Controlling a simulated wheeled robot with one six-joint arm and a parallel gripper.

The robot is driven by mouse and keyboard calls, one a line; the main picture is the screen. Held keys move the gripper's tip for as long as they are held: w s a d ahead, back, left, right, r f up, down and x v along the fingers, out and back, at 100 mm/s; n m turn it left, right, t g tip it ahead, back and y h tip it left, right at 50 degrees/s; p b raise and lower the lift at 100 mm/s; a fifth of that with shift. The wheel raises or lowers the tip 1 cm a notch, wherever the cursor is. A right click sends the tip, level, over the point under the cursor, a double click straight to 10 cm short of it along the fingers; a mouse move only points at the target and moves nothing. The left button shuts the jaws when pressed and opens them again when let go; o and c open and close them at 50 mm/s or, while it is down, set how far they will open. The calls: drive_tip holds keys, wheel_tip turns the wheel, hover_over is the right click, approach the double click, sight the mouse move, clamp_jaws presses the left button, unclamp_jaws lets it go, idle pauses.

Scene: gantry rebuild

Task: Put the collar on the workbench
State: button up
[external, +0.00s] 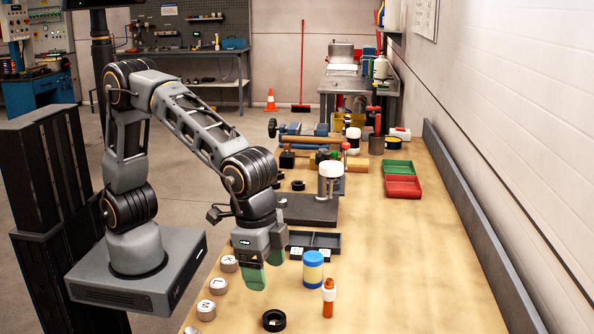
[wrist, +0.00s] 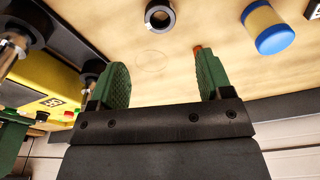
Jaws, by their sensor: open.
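A black ring, which looks like the collar (external: 274,320), lies flat on the workbench (external: 400,290) near the front of the external view. A black ring also shows at the top of the wrist view (wrist: 160,15), lying on the bench beyond my fingertips. My gripper (external: 265,267) has green fingers and hangs above the bench's left side, beyond the ring in the external view. In the wrist view its fingers (wrist: 158,80) are apart with nothing between them. A faint circle (wrist: 151,60) marks the bench surface there.
A blue jar (external: 313,268) and an orange-and-white bottle (external: 328,298) stand right of my gripper. Several round lettered weights (external: 229,263) line the left edge. A black tray (external: 327,241) lies behind, with red (external: 403,188) and green bins farther back. The bench's right side is clear.

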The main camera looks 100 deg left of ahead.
drive_tip(key=s+a+r+n+t, duration=0.1)
drive_tip(key=s+a, duration=0.6)
drive_tip(key=a, duration=0.3)
drive_tip(key=s+a+r+n+t, duration=0.1)
drive_tip(key=s+a, duration=0.6)
drive_tip(key=a, duration=0.3)
drive_tip(key=shift+a+r+n+t, duration=0.25)
drive_tip(key=shift+a+n+t, duration=0.05)
drive_tip(key=shift+a, duration=0.05)
